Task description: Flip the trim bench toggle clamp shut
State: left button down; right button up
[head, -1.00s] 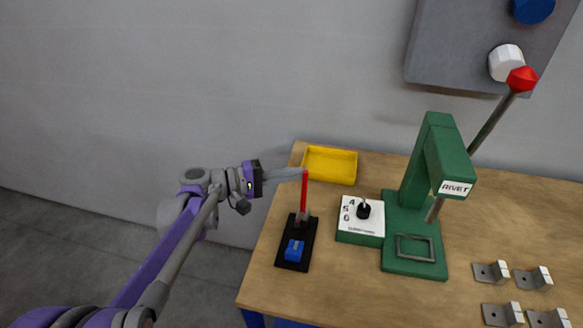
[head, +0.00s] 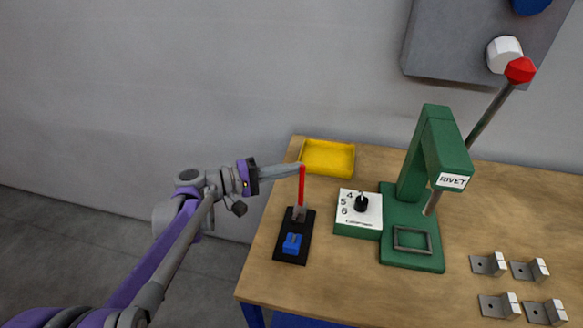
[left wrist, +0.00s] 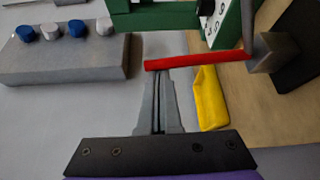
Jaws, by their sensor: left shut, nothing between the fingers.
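The toggle clamp has a black base (head: 284,249) on the left end of the wooden bench, with a blue block (head: 292,243) on it. Its red lever (head: 302,187) stands upright from a grey pivot. My left gripper (head: 299,167) is shut and empty, its fingertips at the top of the red lever. In the left wrist view, the fingertips (left wrist: 159,73) lie right at the free end of the red lever (left wrist: 195,62); I cannot tell whether they touch it. The grey pivot (left wrist: 270,52) shows at the lever's other end. My right gripper is not in view.
A yellow tray (head: 328,158) lies behind the clamp. A green box with a numbered dial (head: 360,223) and a green rivet press (head: 413,262) stand to the right. Several metal brackets (head: 488,264) lie at the right. A grey panel (head: 450,50) is on the wall.

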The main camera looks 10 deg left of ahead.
pick_arm(q)
jog(key=shift+s, duration=0.1)
jog(key=s+f+m+h+b, duration=0.2)
jog(key=s+m+h, duration=0.2)
jog(key=s+m, duration=0.3)
jog(key=shift+s+m, duration=0.3)
dwell(0.3)
dwell(0.5)
jog(key=b+v, duration=0.1)
jog(key=v, duration=0.9)
jog(key=shift+s+a+f, duration=0.2)
jog(key=shift+s+a, duration=0.1)
